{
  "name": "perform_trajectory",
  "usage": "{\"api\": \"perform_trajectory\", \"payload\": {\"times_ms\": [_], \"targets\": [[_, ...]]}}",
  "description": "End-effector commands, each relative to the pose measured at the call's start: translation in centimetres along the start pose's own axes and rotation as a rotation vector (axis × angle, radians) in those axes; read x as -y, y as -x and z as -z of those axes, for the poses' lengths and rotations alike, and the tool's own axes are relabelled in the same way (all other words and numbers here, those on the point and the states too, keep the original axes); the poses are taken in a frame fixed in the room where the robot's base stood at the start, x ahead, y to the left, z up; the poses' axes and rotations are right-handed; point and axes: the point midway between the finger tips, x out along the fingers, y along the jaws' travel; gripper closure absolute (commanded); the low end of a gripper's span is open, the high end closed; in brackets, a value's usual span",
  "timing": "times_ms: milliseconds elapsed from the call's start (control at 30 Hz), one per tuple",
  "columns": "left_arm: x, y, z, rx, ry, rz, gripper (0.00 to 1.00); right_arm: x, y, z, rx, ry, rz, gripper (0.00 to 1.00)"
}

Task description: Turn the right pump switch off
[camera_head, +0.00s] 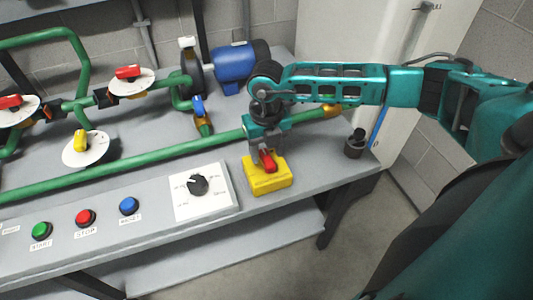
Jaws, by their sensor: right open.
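A yellow box (267,179) with a red switch handle (268,162) on top sits at the front right of the grey bench. My right gripper (264,150) hangs just above the box, fingers pointing down around the red handle's upper end. The jaws are open. I cannot tell whether a finger touches the handle, and the gripper hides part of it. No label shows on the box. My left gripper is not in view.
Green pipes (120,161) run behind. A blue motor (240,66) stands at the back. A dark cylindrical part (354,149) stands at the right.

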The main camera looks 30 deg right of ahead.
Motion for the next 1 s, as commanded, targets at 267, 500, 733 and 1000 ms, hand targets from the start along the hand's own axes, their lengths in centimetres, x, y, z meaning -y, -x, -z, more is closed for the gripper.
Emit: {"api": "perform_trajectory", "payload": {"times_ms": [267,500,733,1000], "targets": [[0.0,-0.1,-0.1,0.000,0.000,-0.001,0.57,0.0,-1.9,0.0,0.001,-0.001,0.000,0.47],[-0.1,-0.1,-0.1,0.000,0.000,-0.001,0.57,0.0,-1.9,0.0,0.001,-0.001,0.000,0.48],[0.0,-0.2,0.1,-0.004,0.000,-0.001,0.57,0.0,-1.9,0.0,0.001,0.000,-0.001,0.70],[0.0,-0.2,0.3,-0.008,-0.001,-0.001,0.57,0.0,-1.8,0.0,0.001,-0.001,-0.001,0.96]]}}
